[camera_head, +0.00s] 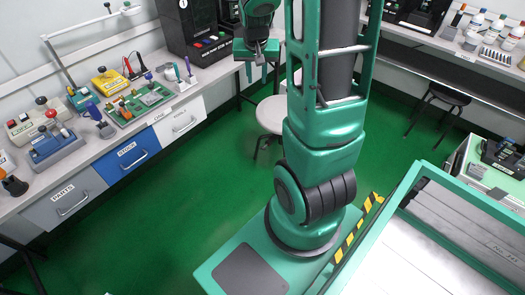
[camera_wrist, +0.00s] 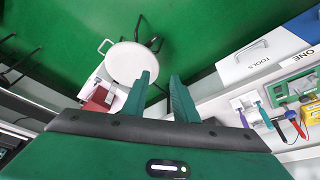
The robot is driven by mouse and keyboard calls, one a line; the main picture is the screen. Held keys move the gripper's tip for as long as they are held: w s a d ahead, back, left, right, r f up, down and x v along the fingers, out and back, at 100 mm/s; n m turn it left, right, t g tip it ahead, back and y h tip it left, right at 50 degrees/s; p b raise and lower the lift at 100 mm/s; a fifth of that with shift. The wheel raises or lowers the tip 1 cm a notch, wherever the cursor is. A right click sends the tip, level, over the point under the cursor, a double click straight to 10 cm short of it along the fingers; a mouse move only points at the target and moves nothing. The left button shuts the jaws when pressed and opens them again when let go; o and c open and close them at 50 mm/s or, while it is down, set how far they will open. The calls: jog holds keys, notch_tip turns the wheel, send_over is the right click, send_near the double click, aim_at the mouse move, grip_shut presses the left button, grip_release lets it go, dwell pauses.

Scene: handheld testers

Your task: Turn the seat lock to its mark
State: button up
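A white round stool seat (camera_head: 272,115) stands over the green floor beside the bench, partly hidden behind my arm. In the wrist view the seat (camera_wrist: 126,63) lies beyond my fingers, up and to the left. A small pale loop (camera_wrist: 103,46) shows at its left edge, and dark rod-like parts (camera_wrist: 153,43) show at its right. I cannot tell which part is the seat lock, and no mark can be made out. My gripper (camera_head: 257,68) is above and left of the stool in the head view. In the wrist view my gripper (camera_wrist: 162,84) is open, with nothing between its fingers.
The left bench carries testers and a green tray (camera_head: 140,103) above a blue STOCK drawer (camera_head: 127,157). A dark stool (camera_head: 447,97) stands at the right bench. A red-brown block (camera_wrist: 98,99) shows left of my fingers.

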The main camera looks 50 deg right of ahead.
jog(key=w+d+f+m+t+h, duration=0.1)
jog(key=w+d+f, duration=0.4)
jog(key=w+f, duration=0.25)
jog(key=w+d+f+m+t, duration=0.1)
jog(key=w+d+f+t, duration=0.1)
jog(key=w+d+f, duration=0.4)
jog(key=w+d+f+m+t+h, duration=0.1)
jog(key=w+f+m, duration=0.15)
jog(key=f, duration=0.55)
jog(key=w+d+f+m+t, duration=0.1)
jog(key=w+f, duration=0.3)
jog(key=f, duration=0.5)
jog(key=m+t+h, duration=0.3)
jog(key=m+h, duration=0.2)
jog(key=m, duration=0.4)
send_near(263, 149)
jog(key=x, duration=1)
jog(key=shift+w+d+f, duration=0.1)
jog(key=shift+f, duration=0.15)
